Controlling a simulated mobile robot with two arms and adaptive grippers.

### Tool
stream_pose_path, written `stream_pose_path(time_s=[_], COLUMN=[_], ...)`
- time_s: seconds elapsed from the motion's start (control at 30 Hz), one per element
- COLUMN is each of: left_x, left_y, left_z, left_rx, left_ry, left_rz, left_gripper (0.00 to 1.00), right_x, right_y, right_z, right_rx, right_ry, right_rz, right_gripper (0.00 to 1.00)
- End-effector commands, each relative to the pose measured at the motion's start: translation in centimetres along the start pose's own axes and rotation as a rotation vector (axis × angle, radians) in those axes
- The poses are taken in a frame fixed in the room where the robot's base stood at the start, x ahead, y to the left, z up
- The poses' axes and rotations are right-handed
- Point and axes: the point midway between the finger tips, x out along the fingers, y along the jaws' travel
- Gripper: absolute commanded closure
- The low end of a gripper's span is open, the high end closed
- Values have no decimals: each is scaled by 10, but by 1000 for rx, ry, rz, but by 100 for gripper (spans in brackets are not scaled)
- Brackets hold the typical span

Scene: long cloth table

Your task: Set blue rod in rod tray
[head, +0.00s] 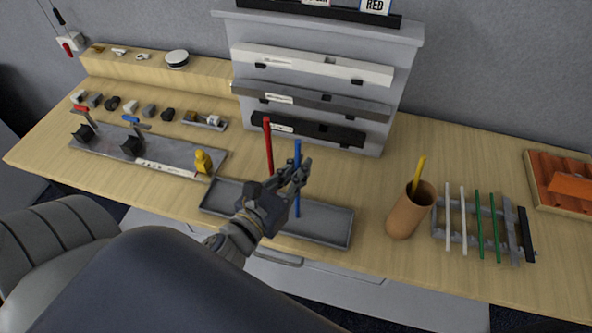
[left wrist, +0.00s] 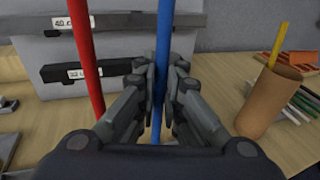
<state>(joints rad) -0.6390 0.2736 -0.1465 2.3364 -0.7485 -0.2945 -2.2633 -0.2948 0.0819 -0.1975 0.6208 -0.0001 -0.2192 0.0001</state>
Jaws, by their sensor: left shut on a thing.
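My left gripper (head: 293,178) is shut on the blue rod (head: 297,208), which stands upright over the grey rod tray (head: 332,228). The rod's lower end shows against the tray floor; I cannot tell if it touches. In the left wrist view the blue rod (left wrist: 163,40) runs between the closed fingers (left wrist: 161,88). A red rod (head: 268,145) stands upright just left of it, at the tray's back side; it also shows in the left wrist view (left wrist: 86,60). My right gripper is not in view.
A brown cup (head: 408,215) with a yellow rod (head: 418,175) stands right of the tray. A rack (head: 470,240) with white and green rods is further right. A grey fixture plate (head: 110,150) lies left. Grey shelves (head: 405,60) rise behind.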

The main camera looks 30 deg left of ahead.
Motion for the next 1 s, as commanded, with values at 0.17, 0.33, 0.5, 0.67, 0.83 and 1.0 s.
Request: stream_pose_path(time_s=[0.17, 0.33, 0.5, 0.67, 0.83, 1.0], left_x=[0, 0, 0, 0, -2, -20], left_y=[0, 0, 0, 0, 0, 0], left_z=[-1, -4, -4, -4, -1, -4], left_rx=[-1, -1, -1, -1, 0, -1], left_ry=[4, 4, 3, 3, 3, 5], left_rz=[0, 1, 1, 0, 0, 1], left_gripper=[100, 83, 72, 72, 72, 72], right_x=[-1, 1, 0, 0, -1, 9], right_y=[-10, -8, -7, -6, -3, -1], right_z=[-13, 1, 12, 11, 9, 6], right_rx=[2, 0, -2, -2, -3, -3], right_ry=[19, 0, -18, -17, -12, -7], right_rz=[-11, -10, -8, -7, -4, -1], right_gripper=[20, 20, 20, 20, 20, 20])
